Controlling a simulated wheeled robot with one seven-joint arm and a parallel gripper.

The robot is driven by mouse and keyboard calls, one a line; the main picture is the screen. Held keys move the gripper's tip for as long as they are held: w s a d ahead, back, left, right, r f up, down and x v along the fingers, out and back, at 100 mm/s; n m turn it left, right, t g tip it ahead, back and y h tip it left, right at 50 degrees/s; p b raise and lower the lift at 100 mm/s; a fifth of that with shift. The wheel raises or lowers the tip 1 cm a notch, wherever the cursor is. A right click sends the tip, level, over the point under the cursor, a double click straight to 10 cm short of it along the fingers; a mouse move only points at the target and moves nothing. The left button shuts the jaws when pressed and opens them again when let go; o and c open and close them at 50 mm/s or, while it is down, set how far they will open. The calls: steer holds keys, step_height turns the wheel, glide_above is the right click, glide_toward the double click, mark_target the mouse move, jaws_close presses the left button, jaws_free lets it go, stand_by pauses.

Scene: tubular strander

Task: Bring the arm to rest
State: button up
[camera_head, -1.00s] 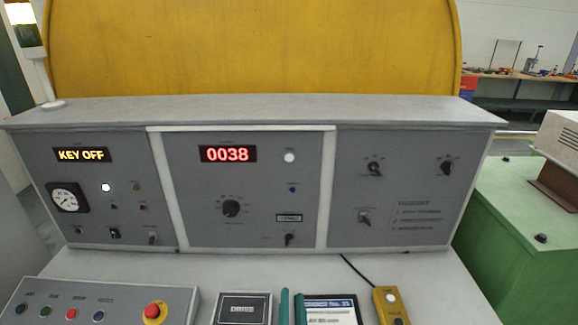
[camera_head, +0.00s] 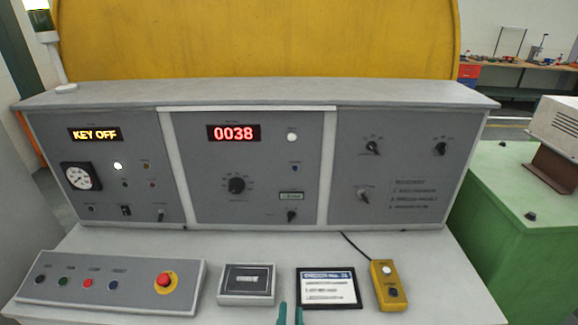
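My gripper (camera_head: 290,314) shows only as two teal fingertips at the bottom edge of the head view, in front of the desk between the drive box and the framed card. A narrow gap shows between the fingertips, and nothing is seen between them. The rest of the gripper and the arm are out of the picture. The grey control console (camera_head: 255,215) stands in front of me, with "KEY OFF" (camera_head: 95,134) and "0038" (camera_head: 233,133) lit on its panels.
On the desk lie a button box (camera_head: 140,284) with a red emergency stop (camera_head: 166,281), a drive box (camera_head: 247,284), a framed card (camera_head: 328,288) and a yellow pendant (camera_head: 387,284) with a cable. A green machine base (camera_head: 510,235) stands at right. A yellow guard (camera_head: 250,40) rises behind.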

steer(key=s+f+n+g, duration=0.1)
steer(key=s+f+n, duration=0.1)
steer(key=s, duration=1.3)
steer(key=s+f+n+g, duration=0.1)
steer(key=s+n, duration=0.3)
steer(key=s, duration=1.2)
steer(key=shift+s+a+f+y, duration=0.15)
steer(key=shift+s+f+y, duration=0.15)
steer(key=shift+f, duration=0.15)
